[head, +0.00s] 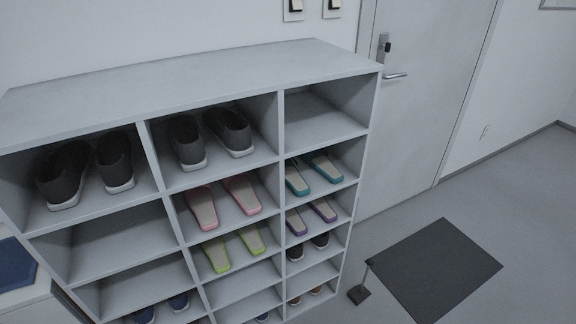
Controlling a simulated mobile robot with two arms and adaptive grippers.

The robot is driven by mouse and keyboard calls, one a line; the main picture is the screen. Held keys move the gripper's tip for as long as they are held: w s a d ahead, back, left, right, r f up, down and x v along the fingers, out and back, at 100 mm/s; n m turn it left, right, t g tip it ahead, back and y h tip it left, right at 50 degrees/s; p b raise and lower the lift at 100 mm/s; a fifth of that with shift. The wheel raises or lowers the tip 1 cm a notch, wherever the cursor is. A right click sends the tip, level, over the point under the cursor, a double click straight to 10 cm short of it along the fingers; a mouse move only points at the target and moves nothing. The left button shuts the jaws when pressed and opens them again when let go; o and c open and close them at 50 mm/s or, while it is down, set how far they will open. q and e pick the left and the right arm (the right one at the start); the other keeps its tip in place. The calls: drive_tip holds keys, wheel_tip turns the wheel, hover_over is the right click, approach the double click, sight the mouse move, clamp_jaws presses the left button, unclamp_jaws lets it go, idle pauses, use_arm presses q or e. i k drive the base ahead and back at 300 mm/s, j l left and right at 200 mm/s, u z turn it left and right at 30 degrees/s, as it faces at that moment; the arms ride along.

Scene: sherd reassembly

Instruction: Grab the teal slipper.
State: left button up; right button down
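A pair of teal slippers lies in the right column of the grey shoe rack (200,68), in the second compartment from the top. The left teal slipper (297,179) and the right teal slipper (326,167) lie side by side, with pale insoles and teal edges. Both rest on the shelf board, their near ends close to its front edge. Neither of my grippers shows in the head view.
Pink slippers (242,195) lie in the middle column, left of the teal pair. Purple slippers (323,211) lie directly below it. The compartment above the teal pair is empty. A dark mat (436,268) and open floor lie to the right, before a closed door (418,110).

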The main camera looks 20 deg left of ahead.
sight(293, 179)
drive_tip(key=u, duration=0.35)
drive_tip(key=i+l+u, duration=0.2)
drive_tip(key=u, duration=0.15)
drive_tip(key=i+l+u, duration=0.15)
drive_tip(key=l+u, duration=0.25)
drive_tip(key=i+l+u, duration=0.1)
drive_tip(key=l+u, duration=0.25)
